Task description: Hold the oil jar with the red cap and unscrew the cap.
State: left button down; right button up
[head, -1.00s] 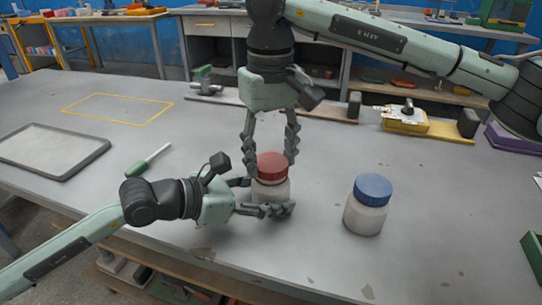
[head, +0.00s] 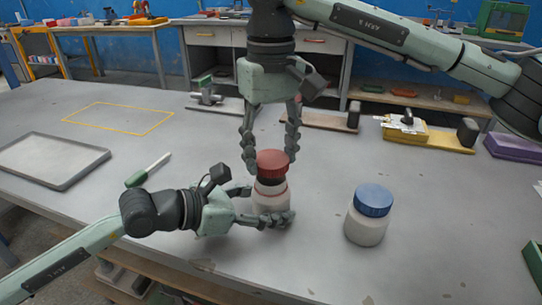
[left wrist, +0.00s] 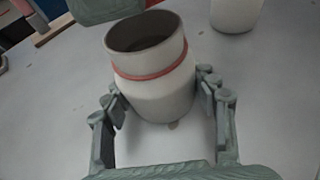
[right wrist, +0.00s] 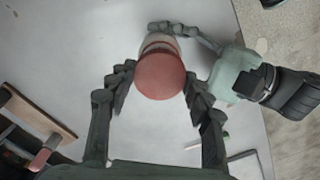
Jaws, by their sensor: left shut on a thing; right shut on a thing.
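The white oil jar (head: 270,203) stands upright on the table, with a red ring round its neck. My left gripper (head: 263,206) is shut around its body from the left. In the left wrist view the jar (left wrist: 155,90) has an open, dark mouth. The red cap (head: 272,162) is off the jar and just above it, with a dark gap between. My right gripper (head: 270,152) is shut on the cap from above. The right wrist view shows the cap (right wrist: 160,76) between the right fingers, hiding most of the jar.
A second white jar with a blue cap (head: 374,200) stands to the right. A grey tray (head: 92,172) and a green-handled tool (head: 136,177) lie at left. A yellow outline (head: 118,118) marks a clear table area. Fixtures, including a yellow one (head: 430,135), stand along the back.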

jog(key=shift+r, duration=1.45)
pick_arm(q)
jog(key=shift+c, duration=2.1)
grip_release()
